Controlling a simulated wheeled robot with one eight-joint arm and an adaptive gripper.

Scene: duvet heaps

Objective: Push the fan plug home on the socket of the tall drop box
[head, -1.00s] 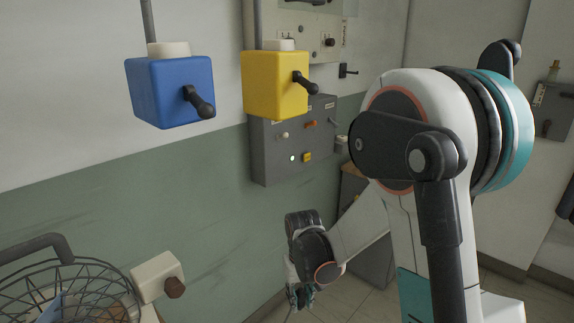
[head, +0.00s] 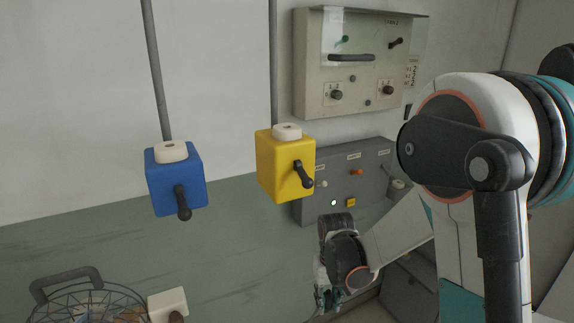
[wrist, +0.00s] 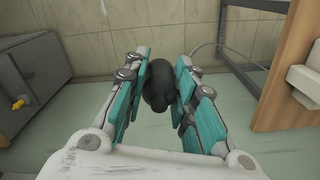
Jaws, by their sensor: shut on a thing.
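My gripper (wrist: 158,100) is shut on a dark rounded thing (wrist: 157,84), which appears to be the fan plug. Its far end is hidden. In the head view my gripper (head: 328,298) hangs low, below the boxes and apart from them. A blue drop box (head: 170,190) and a yellow drop box (head: 272,170) hang from grey poles. Each has a white collar on top and a black lever on its front. I cannot tell which is the tall one, and no socket opening shows clearly. A wire-cage fan (head: 85,306) is cut off at the lower left.
A grey control box (head: 345,185) and a pale switch panel (head: 345,80) are on the wall behind. A white block (head: 167,303) stands beside the fan. In the wrist view a wooden frame (wrist: 285,65) is at right, a grey cabinet (wrist: 35,80) at left, with open floor between.

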